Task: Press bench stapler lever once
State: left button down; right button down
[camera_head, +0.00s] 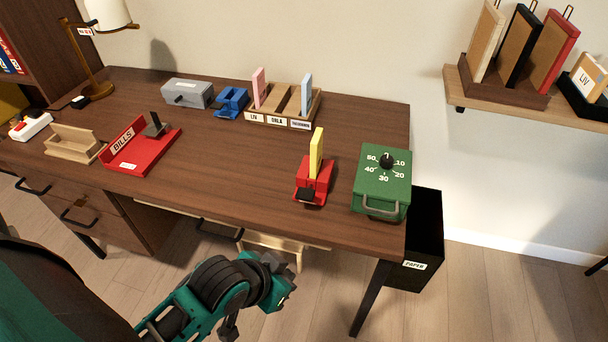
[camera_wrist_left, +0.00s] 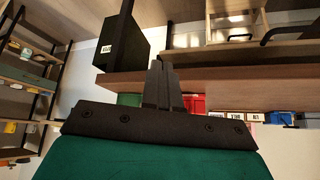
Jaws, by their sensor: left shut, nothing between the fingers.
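A small red device (camera_head: 313,187) with a black pad at its front and a yellow upright slab stands near the front edge of the desk, right of the middle. It looks like the bench stapler, with the black pad as its lever (camera_head: 305,194). A red shape, likely the same device, shows in the left wrist view (camera_wrist_left: 198,103), beyond the desk edge. My left gripper (camera_head: 281,286) is shut and empty, low in front of the desk and apart from the device. Its fingers show pressed together in the wrist view (camera_wrist_left: 163,85). My right gripper is not in view.
A green dial box (camera_head: 382,185) stands right of the red device, above a black paper bin (camera_head: 427,230). A red bills tray (camera_head: 145,152), blue device (camera_head: 231,102), grey box (camera_head: 187,93) and wooden sorter (camera_head: 283,103) stand left and behind. The desk's middle (camera_head: 225,160) is clear.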

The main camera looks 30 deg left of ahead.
pick_arm(q)
notch_tip(320, 180, up, 5)
jog(key=d+m+g+h, duration=0.1)
jog(key=d+m+g, duration=0.1)
jog(key=m, duration=0.1)
notch_tip(320, 180, up, 14)
jog(key=m+g+h, duration=0.1)
jog(key=m+g, duration=0.3)
jog(key=m, duration=0.6)
send_over(306, 194)
jog(key=a, duration=0.4)
jog(key=shift+s+d+f+p, duration=0.1)
jog(key=shift+s+p, duration=0.3)
jog(key=x, duration=0.4)
jog(key=b+x, duration=0.1)
jog(key=x, duration=0.8)
jog(key=shift+a, duration=0.4)
jog(key=shift+f, duration=0.6)
